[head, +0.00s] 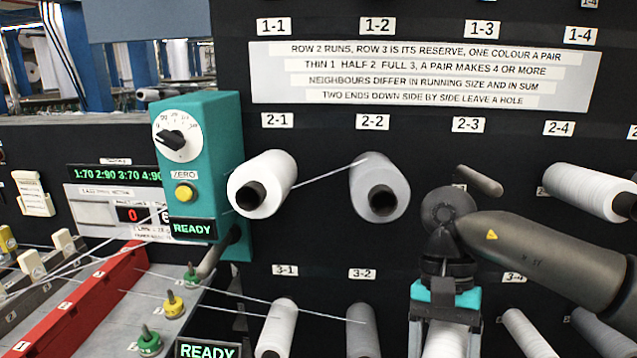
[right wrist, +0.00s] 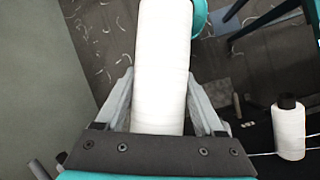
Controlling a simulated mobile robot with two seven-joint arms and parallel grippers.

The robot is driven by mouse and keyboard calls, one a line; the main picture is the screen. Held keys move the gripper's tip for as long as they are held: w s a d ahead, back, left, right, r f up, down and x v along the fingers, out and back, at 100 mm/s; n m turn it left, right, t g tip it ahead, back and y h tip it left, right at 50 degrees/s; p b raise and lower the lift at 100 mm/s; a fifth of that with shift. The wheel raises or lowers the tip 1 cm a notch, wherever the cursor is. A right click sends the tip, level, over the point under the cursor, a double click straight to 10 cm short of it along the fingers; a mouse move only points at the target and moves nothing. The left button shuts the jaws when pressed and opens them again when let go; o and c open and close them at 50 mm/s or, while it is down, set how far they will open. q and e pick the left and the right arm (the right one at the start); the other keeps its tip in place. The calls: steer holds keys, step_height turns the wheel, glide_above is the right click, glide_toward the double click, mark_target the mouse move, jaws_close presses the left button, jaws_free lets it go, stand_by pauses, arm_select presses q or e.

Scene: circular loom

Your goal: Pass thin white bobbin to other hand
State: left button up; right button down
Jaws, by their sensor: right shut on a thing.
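The thin white bobbin (head: 446,342) is between the fingers of my right gripper (head: 445,330), low in the head view, right of centre. Its lower part is cut off by the frame edge. In the right wrist view the white bobbin (right wrist: 162,65) stands lengthwise between both fingers, which are shut on it; its far end runs out of the top edge. My left gripper is not recognisable in either view.
The dark creel panel carries a white bobbin (head: 263,184) at 2-1, a grey one (head: 380,187) at 2-2 and a bare peg (head: 479,181) at 2-3. More bobbins sit below. A teal control box (head: 222,130) juts out at left. Threads cross the lower left.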

steer(key=n, duration=0.1)
steer(key=f+n+h+b, duration=0.1)
steer(key=n, duration=0.1)
steer(key=shift+s+a+f+n+h, duration=0.2)
steer(key=shift+s+n+h, duration=0.1)
steer(key=shift+s, duration=0.05)
steer(key=n, duration=0.2)
steer(key=n+h+b, duration=0.1)
steer(key=shift+s+f+t, duration=0.25)
steer(key=shift+f+t, duration=0.05)
steer(key=shift+f, duration=0.05)
steer(key=shift+a, duration=0.1)
